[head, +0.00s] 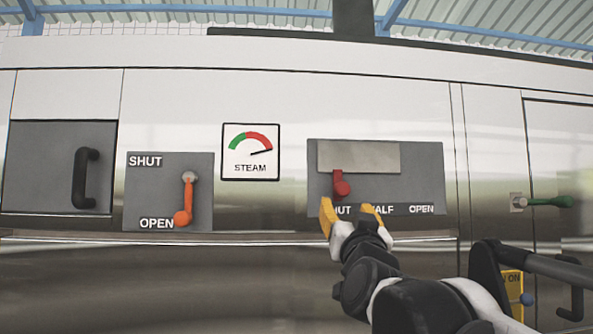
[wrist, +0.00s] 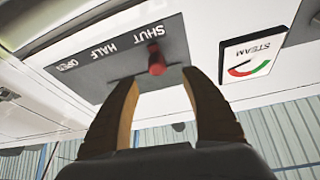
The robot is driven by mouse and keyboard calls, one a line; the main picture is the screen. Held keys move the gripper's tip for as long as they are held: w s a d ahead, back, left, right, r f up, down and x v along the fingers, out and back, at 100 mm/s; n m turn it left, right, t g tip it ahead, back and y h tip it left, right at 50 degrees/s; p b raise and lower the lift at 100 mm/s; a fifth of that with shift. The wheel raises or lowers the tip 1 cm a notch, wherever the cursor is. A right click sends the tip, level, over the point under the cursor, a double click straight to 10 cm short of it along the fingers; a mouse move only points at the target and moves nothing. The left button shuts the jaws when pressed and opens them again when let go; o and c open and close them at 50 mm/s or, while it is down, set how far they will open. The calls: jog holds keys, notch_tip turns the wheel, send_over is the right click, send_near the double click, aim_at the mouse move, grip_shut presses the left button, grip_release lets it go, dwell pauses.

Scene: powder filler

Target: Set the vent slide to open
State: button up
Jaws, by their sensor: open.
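The vent slide is a red knob (head: 341,187) on a grey panel (head: 428,180) marked SHUT, HALF and OPEN from left to right. The knob stands at the SHUT end, just below a blank light-grey plate (head: 358,156). In the wrist view the red knob (wrist: 157,60) shows beyond the gap between the fingertips, near the SHUT label. My gripper (head: 350,212) is open and empty, its yellow fingers just below the knob in the head view. I cannot tell whether a finger touches the knob. One finger partly hides the SHUT label.
To the left are a STEAM gauge (head: 250,152) with its needle toward the red side and an orange lever (head: 183,205) pointing down at OPEN. A black door handle (head: 86,178) is at far left. A green handle (head: 550,201) is at right.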

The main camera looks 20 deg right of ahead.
aim_at(343, 192)
jog(key=x, duration=0.3)
jog(key=p+x, duration=0.1)
jog(key=x, duration=0.3)
jog(key=p+x, duration=0.1)
jog(key=x, duration=0.3)
jog(key=shift+s+d+r, duration=0.2)
jog(key=shift+d, duration=0.15)
jog(key=shift+w+d, duration=0.2)
jog(key=shift+w, duration=0.25)
jog(key=shift+s+a, duration=0.1)
jog(key=shift+s, duration=0.05)
jog(key=shift+r, duration=0.1)
jog(key=shift+c, duration=0.9)
grip_shut()
